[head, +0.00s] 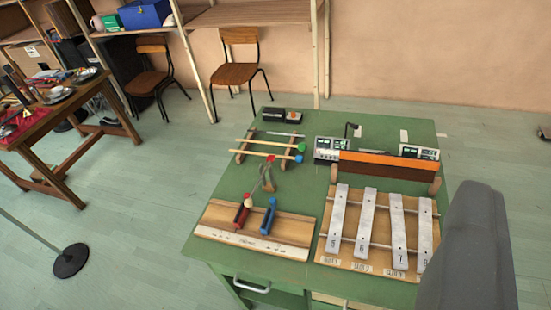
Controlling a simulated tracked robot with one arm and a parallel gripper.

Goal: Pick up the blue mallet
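The blue mallet has a light wooden stick and a blue head (299,158). It lies across a small wooden rack on the green table (200,245), with its head to the right. A similar mallet with a green head (301,147) lies just behind it, roughly parallel. A smooth grey part of my own body fills the lower right edge of the view, well apart from the mallet. I see no fingertips, so whether my gripper is open or shut is not shown.
A wooden board with a red-handled (242,213) and a blue-handled tool (268,216) lies in front of the rack. Metal bars (366,224) on a wooden base and small devices (327,149) stand to the right. A cluttered table (48,118), chairs (236,73) and a round-based stand (71,261) are around.

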